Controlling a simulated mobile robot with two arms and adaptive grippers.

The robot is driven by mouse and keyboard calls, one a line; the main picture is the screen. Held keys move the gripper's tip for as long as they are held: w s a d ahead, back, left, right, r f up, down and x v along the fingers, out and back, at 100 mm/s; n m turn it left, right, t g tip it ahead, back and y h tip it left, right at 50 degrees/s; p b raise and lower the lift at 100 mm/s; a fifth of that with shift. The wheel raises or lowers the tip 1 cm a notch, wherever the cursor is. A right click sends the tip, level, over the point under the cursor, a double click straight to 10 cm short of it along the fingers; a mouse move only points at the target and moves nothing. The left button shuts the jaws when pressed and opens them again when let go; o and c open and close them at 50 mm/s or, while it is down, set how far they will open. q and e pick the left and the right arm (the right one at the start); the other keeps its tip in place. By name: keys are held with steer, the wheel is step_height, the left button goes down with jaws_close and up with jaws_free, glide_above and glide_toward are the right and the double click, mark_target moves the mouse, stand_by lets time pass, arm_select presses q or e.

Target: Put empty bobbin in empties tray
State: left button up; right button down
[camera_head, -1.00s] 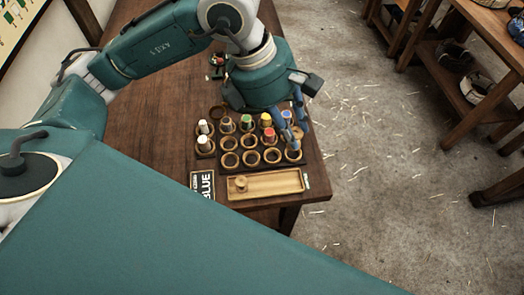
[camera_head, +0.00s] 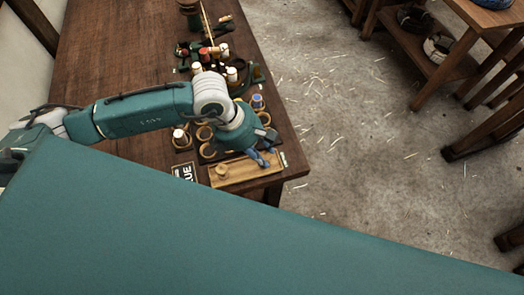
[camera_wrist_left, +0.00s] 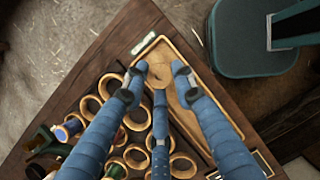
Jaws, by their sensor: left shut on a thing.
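My left gripper (camera_head: 263,158) is over the right end of the wooden empties tray (camera_head: 243,174), near the table's front edge. In the left wrist view its blue fingers (camera_wrist_left: 160,75) are closed around a pale wooden bobbin (camera_wrist_left: 158,72), seen end-on with no thread visible. The tray (camera_wrist_left: 187,118) lies below it in that view; I cannot tell whether the bobbin touches the tray floor. Another bare wooden bobbin (camera_head: 222,171) stands at the tray's left end. My right gripper is not in view.
A rack of wooden rings (camera_head: 205,133) sits just behind the tray, partly hidden by my left arm. A white bobbin (camera_head: 180,137) and a blue one (camera_head: 257,102) stand there. A BLUE card (camera_head: 184,172) lies left of the tray.

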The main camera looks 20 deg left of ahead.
arm_select(q)
steer(key=shift+f, duration=0.4)
steer(key=shift+f, duration=0.1)
steer(key=o, duration=0.8)
